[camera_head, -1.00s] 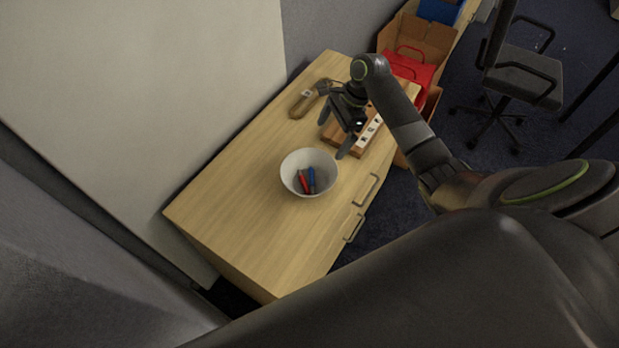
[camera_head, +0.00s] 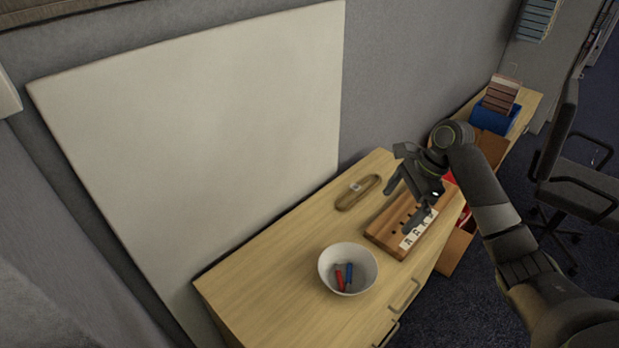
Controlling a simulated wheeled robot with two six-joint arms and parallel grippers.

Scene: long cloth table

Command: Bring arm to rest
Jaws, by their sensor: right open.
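My right arm comes in from the lower right, and its gripper (camera_head: 407,202) hangs over a wooden block with holes and a white label strip (camera_head: 383,234) on the cabinet top. The gripper is open, with no object seen between its fingers. A white bowl (camera_head: 328,273) holding a red marker (camera_head: 339,281) and a blue marker (camera_head: 349,273) stands left of and in front of the block. My left gripper is not in view.
The wooden cabinet top (camera_head: 262,290) is clear to the left of the bowl. A tan oblong object (camera_head: 347,203) lies behind the block. A whiteboard (camera_head: 200,130) stands behind. A cardboard box (camera_head: 455,250) and an office chair (camera_head: 590,190) are to the right.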

